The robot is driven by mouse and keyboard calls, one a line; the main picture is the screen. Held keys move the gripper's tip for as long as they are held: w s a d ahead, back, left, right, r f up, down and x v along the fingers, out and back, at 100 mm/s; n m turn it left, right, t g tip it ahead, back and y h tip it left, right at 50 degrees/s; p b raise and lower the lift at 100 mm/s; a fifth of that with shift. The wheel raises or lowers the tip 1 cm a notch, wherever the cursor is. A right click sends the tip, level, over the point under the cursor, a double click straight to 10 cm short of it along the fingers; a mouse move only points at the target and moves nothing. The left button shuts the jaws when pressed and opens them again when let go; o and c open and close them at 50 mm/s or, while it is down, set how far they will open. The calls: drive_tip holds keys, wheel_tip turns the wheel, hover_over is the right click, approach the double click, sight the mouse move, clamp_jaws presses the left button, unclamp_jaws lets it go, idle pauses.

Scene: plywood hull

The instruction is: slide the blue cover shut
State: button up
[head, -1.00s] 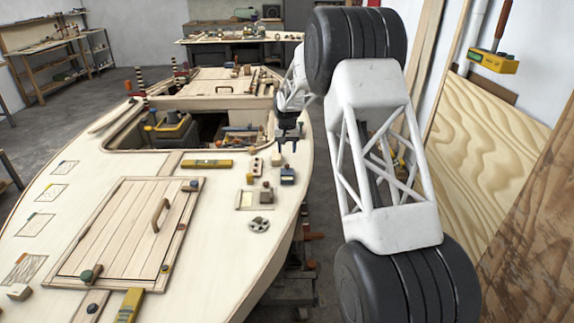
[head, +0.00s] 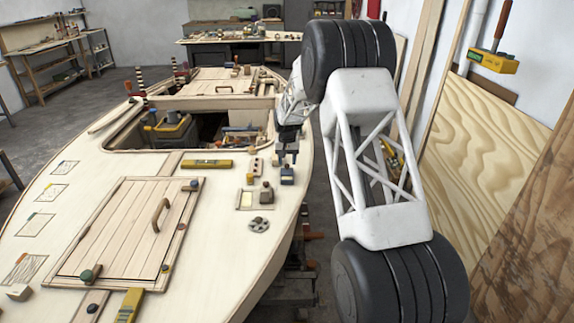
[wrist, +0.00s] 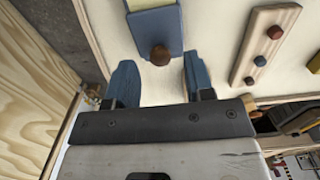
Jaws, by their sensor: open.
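The blue cover (wrist: 156,30) shows at the top of the wrist view, with a round brown knob (wrist: 160,55) at its near end. A yellow strip (wrist: 147,4) shows beyond the blue. In the head view the blue cover (head: 287,179) is small, near the right edge of the pale deck. My gripper (wrist: 159,68) is open, with one blue-grey finger on each side of the knob in the picture. I see no contact, and the height gap is unclear. In the head view my gripper (head: 287,155) is just above and behind the cover.
A wooden strip with coloured knobs (wrist: 265,45) lies right of the cover in the wrist view. A brown-knobbed block (head: 266,194) and a grey handwheel (head: 259,225) sit nearer on the deck. A yellow level (head: 207,164) lies left, by the open hatch (head: 207,130).

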sight(287, 169)
drive_tip(key=shift+f, duration=1.1)
clamp_jaws()
